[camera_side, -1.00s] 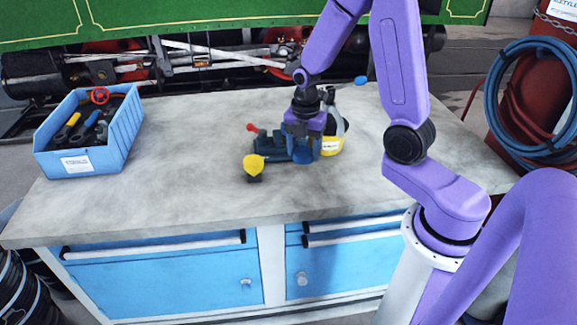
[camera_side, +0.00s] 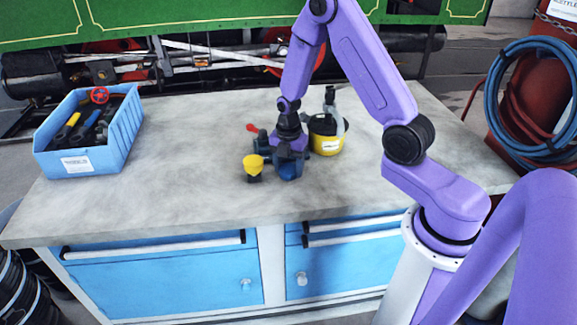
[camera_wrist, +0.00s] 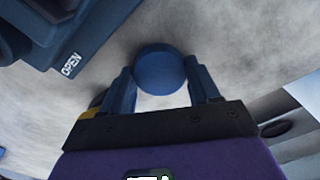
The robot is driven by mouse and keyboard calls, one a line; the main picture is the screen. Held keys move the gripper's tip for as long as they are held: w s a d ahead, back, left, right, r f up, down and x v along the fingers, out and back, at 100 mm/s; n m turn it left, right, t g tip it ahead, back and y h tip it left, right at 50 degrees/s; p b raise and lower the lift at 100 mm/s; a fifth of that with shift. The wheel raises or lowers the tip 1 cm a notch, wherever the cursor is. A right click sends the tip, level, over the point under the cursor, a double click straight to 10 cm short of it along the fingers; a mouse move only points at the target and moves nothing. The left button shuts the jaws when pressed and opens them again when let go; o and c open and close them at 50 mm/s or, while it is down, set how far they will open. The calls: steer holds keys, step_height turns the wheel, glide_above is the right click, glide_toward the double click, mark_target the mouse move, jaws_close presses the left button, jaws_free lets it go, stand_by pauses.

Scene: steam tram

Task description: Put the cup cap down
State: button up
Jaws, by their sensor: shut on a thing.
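The cup cap (camera_wrist: 160,70) is a round blue piece between the two fingers of my gripper (camera_wrist: 163,84) in the wrist view. My gripper is shut on it. In the side view my gripper (camera_side: 289,158) points down, low over the workbench beside the dark blue device. The cap there is hard to tell apart from the fingers. Whether the cap touches the bench is not clear.
A dark blue device marked OPEN (camera_wrist: 55,38), with a yellow knob (camera_side: 253,163) and a red lever (camera_side: 252,128), stands close by. A yellow and black can (camera_side: 327,143) stands behind right. A blue bin (camera_side: 100,155) holds tools at left. The bench's front is clear.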

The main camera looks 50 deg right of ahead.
mark_target(288, 168)
steer(key=shift+f, duration=0.25)
steer(key=o, duration=1.1)
step_height(288, 168, up, 12)
steer(key=s+a+r+m, duration=0.2)
steer(key=s+a+r, duration=0.15)
steer(key=a, duration=0.35)
steer(key=s+a+r+m, duration=0.1)
steer(key=s+a+m, duration=0.1)
steer(key=s, duration=0.6)
steer(key=s+a+r+m, duration=0.2)
steer(key=s, duration=0.5)
steer(key=s+a+r+m, duration=0.1)
steer(key=s+a+m, duration=0.1)
steer(key=s, duration=0.6)
steer(key=shift+s+a+r, duration=0.15)
steer(key=shift+s+a, duration=0.1)
steer(key=shift+s, duration=0.1)
